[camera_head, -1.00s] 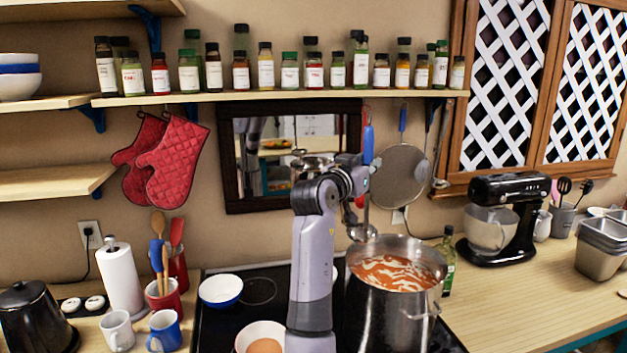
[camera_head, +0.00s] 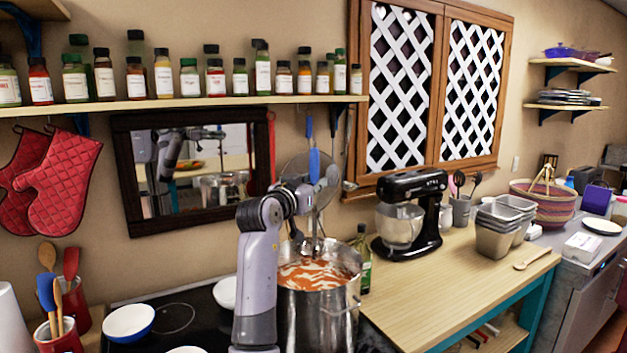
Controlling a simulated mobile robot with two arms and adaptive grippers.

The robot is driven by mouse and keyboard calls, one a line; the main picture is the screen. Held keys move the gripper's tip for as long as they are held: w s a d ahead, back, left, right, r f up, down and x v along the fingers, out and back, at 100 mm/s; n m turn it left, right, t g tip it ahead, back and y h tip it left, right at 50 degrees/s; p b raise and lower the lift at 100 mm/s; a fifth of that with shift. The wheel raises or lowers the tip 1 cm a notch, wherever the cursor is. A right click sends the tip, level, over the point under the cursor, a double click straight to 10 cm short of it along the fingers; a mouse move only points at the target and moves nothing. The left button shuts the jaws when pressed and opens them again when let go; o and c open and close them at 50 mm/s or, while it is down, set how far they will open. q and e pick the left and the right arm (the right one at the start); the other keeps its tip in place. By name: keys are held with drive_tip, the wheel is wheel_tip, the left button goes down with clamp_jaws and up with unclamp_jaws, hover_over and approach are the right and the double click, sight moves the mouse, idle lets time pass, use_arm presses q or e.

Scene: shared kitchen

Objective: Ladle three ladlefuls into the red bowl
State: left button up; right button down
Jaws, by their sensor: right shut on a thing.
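My right gripper (camera_head: 312,192) is shut on the ladle, whose blue handle (camera_head: 314,165) stands up above the fingers. The ladle hangs upright, and its metal bowl (camera_head: 312,246) is at the back of the steel pot's mouth. I cannot tell whether it touches the soup. The pot (camera_head: 318,310) holds orange-red soup (camera_head: 315,274) with pale streaks. No bowl shows a clearly red outside. Only a pale rim (camera_head: 187,349) of one bowl shows at the bottom edge; the rest is cut off. My left gripper is out of view.
A blue-and-white bowl (camera_head: 130,322) and a white bowl (camera_head: 225,292), partly behind my arm, are on the dark stovetop (camera_head: 175,300). A green bottle (camera_head: 363,262) stands close to the pot's right side. The wooden counter (camera_head: 440,290) is clear in front of the black mixer (camera_head: 412,215).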

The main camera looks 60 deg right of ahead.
sight(312, 167)
wheel_tip(312, 167, down, 13)
drive_tip(key=b, duration=0.7)
drive_tip(key=shift+b, duration=0.4)
drive_tip(key=shift+r, duration=0.1)
idle(1.6)
drive_tip(key=shift+r+p, duration=5.55)
drive_tip(key=shift+r, duration=2.95)
